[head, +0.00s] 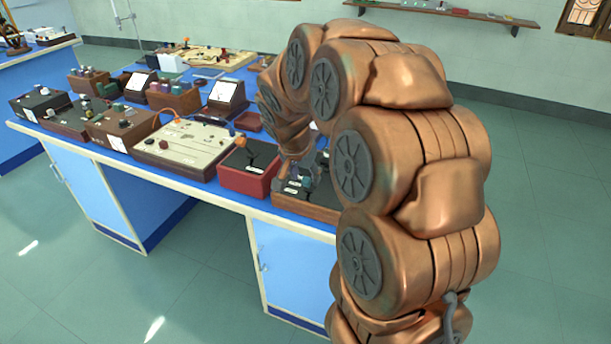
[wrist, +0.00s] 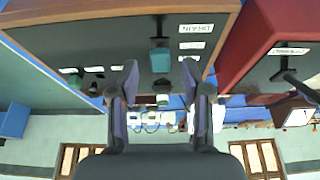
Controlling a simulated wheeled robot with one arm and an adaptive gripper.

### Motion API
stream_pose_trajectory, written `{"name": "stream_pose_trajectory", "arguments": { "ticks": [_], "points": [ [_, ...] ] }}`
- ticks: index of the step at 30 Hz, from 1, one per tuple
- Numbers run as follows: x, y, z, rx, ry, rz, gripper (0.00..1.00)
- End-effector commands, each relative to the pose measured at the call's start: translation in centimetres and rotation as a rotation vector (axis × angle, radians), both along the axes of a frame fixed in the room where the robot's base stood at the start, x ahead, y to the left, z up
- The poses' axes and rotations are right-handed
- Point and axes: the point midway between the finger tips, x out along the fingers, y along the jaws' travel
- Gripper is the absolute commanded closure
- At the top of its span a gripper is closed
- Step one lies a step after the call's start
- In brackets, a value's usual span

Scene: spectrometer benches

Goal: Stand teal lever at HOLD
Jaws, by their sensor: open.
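The teal lever (wrist: 159,58) stands out from a dark panel (wrist: 125,35) in a wooden-edged box; the wrist view is upside down. A white label (wrist: 196,28) beside the lever's slot seems to read DRAIN. Two smaller labels close by are unreadable, so I cannot tell which one is HOLD or which setting the lever is at. My gripper (wrist: 159,88) is open, its two fingers apart on either side of the lever's line, and nothing is held. In the head view my gripper (head: 297,178) is over the wooden box (head: 298,205), where my arm hides part of it.
A cream panel (head: 185,148) and several instrument boxes fill the blue bench further left. Another greenish lever (wrist: 75,80) with small labels is on the same dark panel.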

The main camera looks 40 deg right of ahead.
Motion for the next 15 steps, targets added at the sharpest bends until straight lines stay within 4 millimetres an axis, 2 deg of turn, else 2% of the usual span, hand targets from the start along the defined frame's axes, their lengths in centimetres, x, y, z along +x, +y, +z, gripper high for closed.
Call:
{"name": "stream_pose_trajectory", "arguments": {
  "ticks": [6, 14, 15],
  "points": [
    [0.2, -0.4, -1.4, 0.002, 0.003, 0.001, 0.52],
    [0.2, -0.4, -1.5, 0.001, 0.002, 0.002, 0.52],
    [0.2, -0.4, -1.5, 0.001, 0.002, 0.002, 0.55]
  ]
}}
